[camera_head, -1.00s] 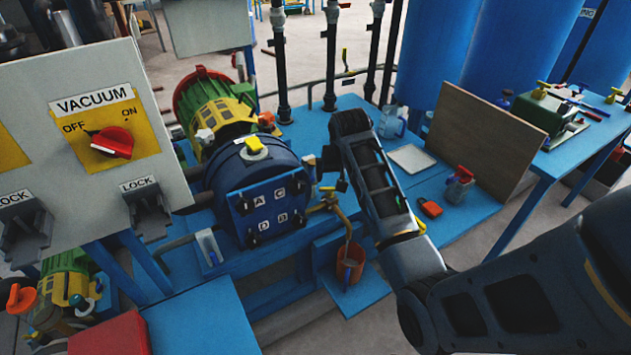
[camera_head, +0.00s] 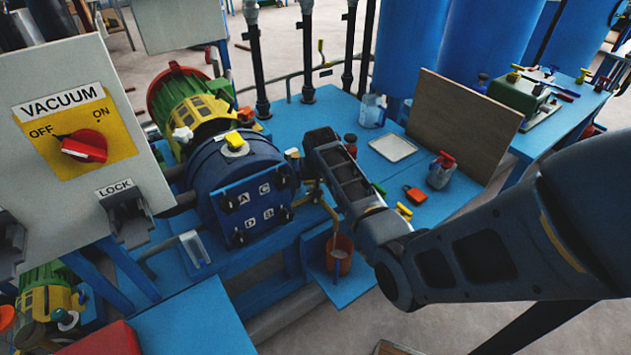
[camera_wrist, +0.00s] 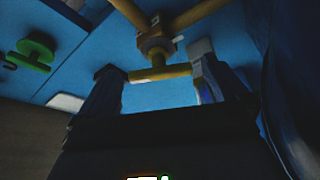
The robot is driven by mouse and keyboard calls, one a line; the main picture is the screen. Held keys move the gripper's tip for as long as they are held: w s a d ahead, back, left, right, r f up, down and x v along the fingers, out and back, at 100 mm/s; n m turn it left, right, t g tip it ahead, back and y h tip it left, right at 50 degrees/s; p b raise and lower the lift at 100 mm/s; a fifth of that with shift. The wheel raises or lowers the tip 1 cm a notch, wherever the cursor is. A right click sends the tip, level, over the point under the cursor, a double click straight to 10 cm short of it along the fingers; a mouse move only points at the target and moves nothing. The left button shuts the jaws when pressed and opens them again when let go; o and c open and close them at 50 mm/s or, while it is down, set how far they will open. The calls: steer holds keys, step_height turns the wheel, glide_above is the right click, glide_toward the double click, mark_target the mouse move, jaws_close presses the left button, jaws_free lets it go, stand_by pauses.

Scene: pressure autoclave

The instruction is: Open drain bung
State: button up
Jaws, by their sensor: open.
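The blue round vessel (camera_head: 235,185), with a front plate lettered A, C, D, B, stands left of my arm. A brass drain pipe (camera_head: 331,207) comes off its right side and is partly hidden by my arm. In the wrist view, brass pipework (camera_wrist: 155,45) ends in a short brass crosspiece (camera_wrist: 160,73), perhaps the drain bung. My gripper (camera_wrist: 154,66) is open, with its two fingers on either side of that crosspiece. I cannot tell whether they touch it. In the head view my gripper (camera_head: 295,163) is small and dark beside the vessel's right side.
An orange-brown bucket (camera_head: 340,258) stands below the drain pipe. A grey VACUUM panel (camera_head: 75,130) rises close on the left. A red-topped bottle (camera_head: 441,171), a white tray (camera_head: 393,148) and a wooden board (camera_head: 465,135) are to the right. A green knob (camera_wrist: 33,52) shows in the wrist view.

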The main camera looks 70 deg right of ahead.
steer(key=shift+d+f, duration=0.15)
steer(key=shift+f, duration=0.2)
steer(key=c, duration=1)
steer(key=shift+n+t+p, duration=0.4)
steer(key=shift+n+p, duration=0.1)
steer(key=shift+n, duration=0.7)
steer(key=o, duration=1)
steer(key=shift+r, duration=0.1)
